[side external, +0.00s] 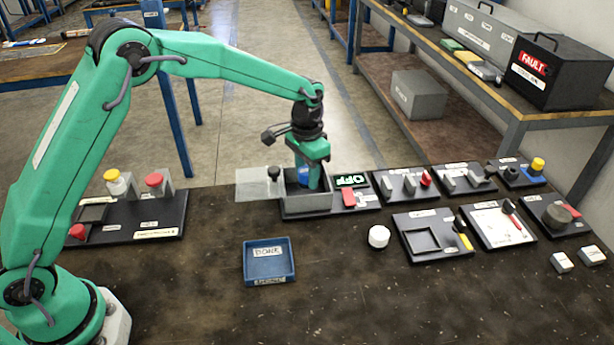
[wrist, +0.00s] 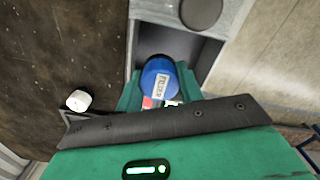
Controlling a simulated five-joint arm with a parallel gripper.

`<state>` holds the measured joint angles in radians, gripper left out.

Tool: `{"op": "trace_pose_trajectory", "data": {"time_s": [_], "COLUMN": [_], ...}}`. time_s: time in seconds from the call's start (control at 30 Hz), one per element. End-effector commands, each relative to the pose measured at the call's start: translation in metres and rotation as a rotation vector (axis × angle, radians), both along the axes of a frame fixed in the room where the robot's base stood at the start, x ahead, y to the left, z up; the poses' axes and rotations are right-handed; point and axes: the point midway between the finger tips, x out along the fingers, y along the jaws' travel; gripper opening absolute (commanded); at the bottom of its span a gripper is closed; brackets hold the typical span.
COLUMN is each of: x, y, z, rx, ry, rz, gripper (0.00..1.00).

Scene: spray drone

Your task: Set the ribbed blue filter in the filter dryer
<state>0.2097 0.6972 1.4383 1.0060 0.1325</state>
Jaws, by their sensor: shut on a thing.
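The blue filter (side external: 303,174) is between the fingers of my gripper (side external: 310,168), inside the open grey box of the filter dryer (side external: 306,203). In the wrist view the filter's round blue end (wrist: 157,76) carries a white label, and the green gripper fingers (wrist: 158,98) stand on both sides of it. The dryer's dark inner walls surround it there. Its lower part is hidden, so I cannot tell whether it touches the box floor. A flat pale lid with a black knob (side external: 274,173) lies to the box's left. The dryer's sign (side external: 351,181) reads OFF.
A red switch (side external: 349,198) is right of the box. A blue DONE tray (side external: 268,275) and a white round cap (side external: 378,237) stand in front. Several black stations fill the right, including one with a square recess (side external: 425,240). A panel with yellow and red knobs (side external: 160,222) is left.

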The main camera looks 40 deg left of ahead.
Motion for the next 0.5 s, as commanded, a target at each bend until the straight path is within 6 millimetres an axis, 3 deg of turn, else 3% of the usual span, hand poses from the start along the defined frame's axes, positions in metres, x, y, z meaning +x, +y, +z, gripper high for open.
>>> {"op": "trace_pose_trajectory", "data": {"time_s": [0.2, 0.5], "x": [0.009, 0.009], "y": [0.011, 0.011], "z": [-0.008, -0.016], "rx": [0.000, 0.001], "ry": [0.000, 0.002], "rz": [0.000, 0.000], "gripper": [0.15, 0.15]}}
